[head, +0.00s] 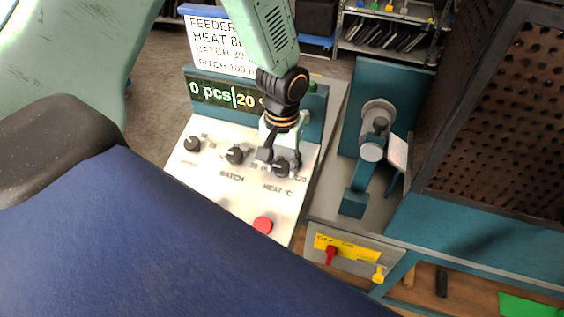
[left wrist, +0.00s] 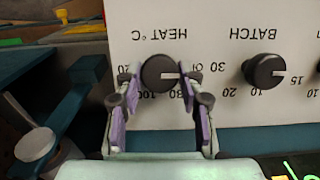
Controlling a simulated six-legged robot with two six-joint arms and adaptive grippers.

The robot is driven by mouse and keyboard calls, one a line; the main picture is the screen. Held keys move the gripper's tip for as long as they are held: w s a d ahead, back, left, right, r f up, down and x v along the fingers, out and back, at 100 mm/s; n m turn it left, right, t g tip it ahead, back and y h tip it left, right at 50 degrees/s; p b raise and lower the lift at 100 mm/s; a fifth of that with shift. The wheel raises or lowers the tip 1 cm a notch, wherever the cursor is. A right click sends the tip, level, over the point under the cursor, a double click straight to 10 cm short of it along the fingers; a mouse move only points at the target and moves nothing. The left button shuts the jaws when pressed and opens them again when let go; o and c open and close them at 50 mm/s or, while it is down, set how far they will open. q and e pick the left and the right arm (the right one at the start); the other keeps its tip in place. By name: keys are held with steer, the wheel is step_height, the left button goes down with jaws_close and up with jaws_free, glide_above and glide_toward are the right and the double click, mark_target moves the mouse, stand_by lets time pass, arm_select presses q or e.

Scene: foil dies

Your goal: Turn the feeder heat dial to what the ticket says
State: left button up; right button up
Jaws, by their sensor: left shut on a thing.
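The heat dial (head: 282,170) is a black round knob at the right end of the feeder's white sloped panel (head: 215,185). In the left wrist view the heat dial (left wrist: 160,73) appears upside down, its white mark pointing right, toward the side of the "30" and "Of" print. My left gripper (head: 277,157) reaches down to it. In the wrist view its purple-padded fingers (left wrist: 152,95) are shut on the dial, one on each side. The white ticket (head: 215,42) reads "FEEDER", "HEAT 8…", "BATCH 30" and "PITCH 100"; my arm hides its right edge. My right gripper is not seen.
The batch dial (head: 235,155) sits close beside the heat dial, with another knob (head: 192,144) further left. A red button (head: 262,225) is lower on the panel. The display (head: 222,95) reads "0 pcs|20". A teal press (head: 372,150) stands at right.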

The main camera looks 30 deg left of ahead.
arm_select(q)
steer(key=shift+s, duration=0.1)
steer(key=shift+m+y+p, duration=0.3)
steer(key=shift+m+p, duration=0.2)
steer(key=shift+m, duration=0.5)
steer(key=shift+d+m+y, duration=0.1)
steer(key=shift+m+y, duration=0.3)
steer(key=shift+m, duration=0.8)
steer(key=m, duration=0.2)
steer(key=shift+d+f+m+y+b, duration=0.1)
steer(key=shift+m+y+b, duration=0.2)
steer(key=shift+y+b, duration=0.1)
steer(key=m+y+b, duration=0.1)
steer(key=m+b, duration=0.1)
steer(key=m, duration=0.2)
steer(key=shift+t, duration=0.4)
steer(key=o, duration=1.2)
steer(key=shift+s, duration=0.1)
steer(key=shift+c, duration=0.2)
